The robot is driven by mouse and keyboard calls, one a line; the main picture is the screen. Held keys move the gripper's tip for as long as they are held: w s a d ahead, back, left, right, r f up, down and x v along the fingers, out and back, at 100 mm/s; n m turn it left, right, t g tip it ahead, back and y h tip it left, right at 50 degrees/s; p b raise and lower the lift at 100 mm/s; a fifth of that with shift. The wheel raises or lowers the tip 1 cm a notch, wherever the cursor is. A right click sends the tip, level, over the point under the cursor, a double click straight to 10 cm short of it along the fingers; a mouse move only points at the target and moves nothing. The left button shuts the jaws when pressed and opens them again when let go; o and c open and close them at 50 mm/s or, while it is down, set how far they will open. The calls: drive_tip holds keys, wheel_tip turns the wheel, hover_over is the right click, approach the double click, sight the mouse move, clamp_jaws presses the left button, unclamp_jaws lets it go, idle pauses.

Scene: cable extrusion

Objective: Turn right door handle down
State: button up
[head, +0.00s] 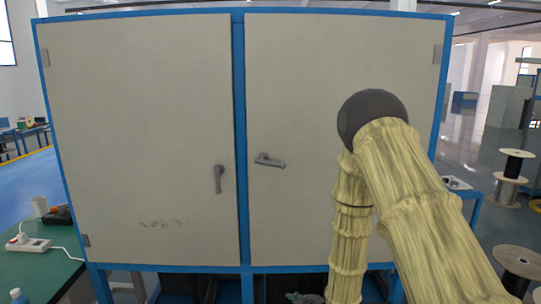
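A blue-framed cabinet with two pale grey doors fills the middle of the head view. The right door (300,80) is shut and carries a grey lever handle (270,160). This right handle lies roughly level, with its lever pointing right from the pivot near the door's inner edge. The left door (130,90) is also shut, and its handle (218,180) hangs straight down. My arm, in a yellowish sleeve with a dark round joint, stands in front of the right door. My gripper is not visible; the lower arm runs out of the bottom of the picture.
A green table (35,275) at the left holds a power strip (35,245), a bottle and other items. Cable spools (515,165) stand on the floor at the right. A small side table (465,188) is beside the cabinet. My arm hides part of the right door.

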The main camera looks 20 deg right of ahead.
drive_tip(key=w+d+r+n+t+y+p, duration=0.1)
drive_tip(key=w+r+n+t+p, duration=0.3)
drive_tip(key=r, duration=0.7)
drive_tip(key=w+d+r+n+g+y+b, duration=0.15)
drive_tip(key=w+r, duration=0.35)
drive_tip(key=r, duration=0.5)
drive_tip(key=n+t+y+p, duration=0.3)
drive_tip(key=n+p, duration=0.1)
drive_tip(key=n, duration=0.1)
approach(270, 164)
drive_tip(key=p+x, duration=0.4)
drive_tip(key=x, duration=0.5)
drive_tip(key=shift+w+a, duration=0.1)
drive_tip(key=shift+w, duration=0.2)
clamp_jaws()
